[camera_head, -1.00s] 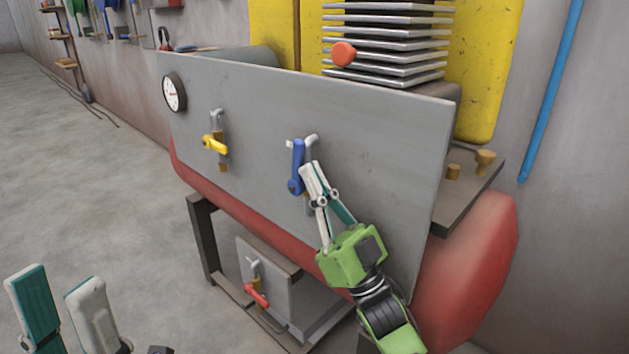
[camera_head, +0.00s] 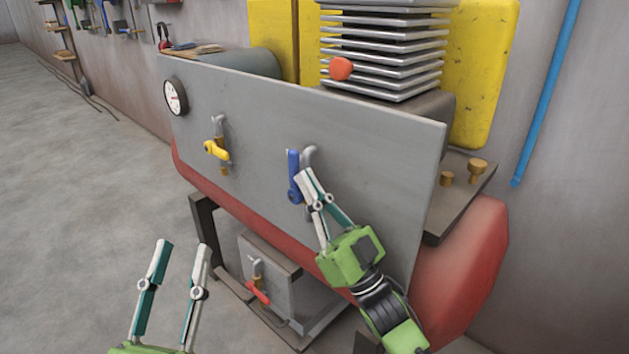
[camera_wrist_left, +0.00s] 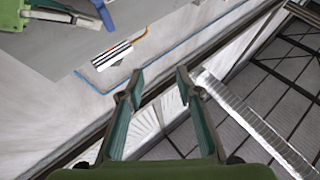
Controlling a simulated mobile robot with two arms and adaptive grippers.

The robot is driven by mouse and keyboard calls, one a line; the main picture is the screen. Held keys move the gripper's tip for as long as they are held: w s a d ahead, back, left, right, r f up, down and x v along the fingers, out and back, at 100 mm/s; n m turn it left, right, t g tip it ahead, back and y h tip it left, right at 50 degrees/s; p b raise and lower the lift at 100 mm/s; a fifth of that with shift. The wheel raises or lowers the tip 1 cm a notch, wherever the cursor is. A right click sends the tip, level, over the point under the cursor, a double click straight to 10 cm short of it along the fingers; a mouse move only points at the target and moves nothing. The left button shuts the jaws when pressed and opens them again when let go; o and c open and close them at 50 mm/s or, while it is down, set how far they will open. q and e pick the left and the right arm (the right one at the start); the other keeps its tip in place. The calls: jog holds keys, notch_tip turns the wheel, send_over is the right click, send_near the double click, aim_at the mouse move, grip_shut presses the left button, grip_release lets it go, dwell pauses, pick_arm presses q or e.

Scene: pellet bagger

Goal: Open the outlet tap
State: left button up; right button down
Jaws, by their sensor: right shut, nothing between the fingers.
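Three taps show in the head view. The blue-handled tap (camera_head: 293,178) is on the grey panel, with its handle upright. The yellow-handled tap (camera_head: 217,151) is left of it, its handle slanting across. The red-handled tap (camera_head: 259,292) is low on a small plate, its handle slanting. I cannot tell by any label which is the outlet tap. My right gripper (camera_head: 307,173) is shut and empty, its tips right beside the blue handle; contact is unclear. My left gripper (camera_head: 184,243) is open and empty, left of the red tap; it also shows in the left wrist view (camera_wrist_left: 158,77).
A round gauge (camera_head: 175,96) is at the panel's upper left. A finned block (camera_head: 385,55) with an orange knob (camera_head: 341,68) stands above the panel. A red tank (camera_head: 470,260) lies behind it. Dark frame legs (camera_head: 205,235) flank the red tap. The floor at left is clear.

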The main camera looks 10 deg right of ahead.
pick_arm(q)
notch_tip(320, 180, down, 10)
jog(key=w+g+y+p, duration=0.1)
jog(key=w+g, duration=0.1)
jog(key=g, duration=0.3)
jog(key=shift+w+a+g+y+p, duration=0.3)
jog(key=shift+w+y+p, duration=0.05)
jog(key=shift+y, duration=0.05)
pick_arm(e)
jog(key=shift+w+r+h, duration=0.15)
jog(key=shift+r+h, duration=0.1)
jog(key=shift+h, duration=0.15)
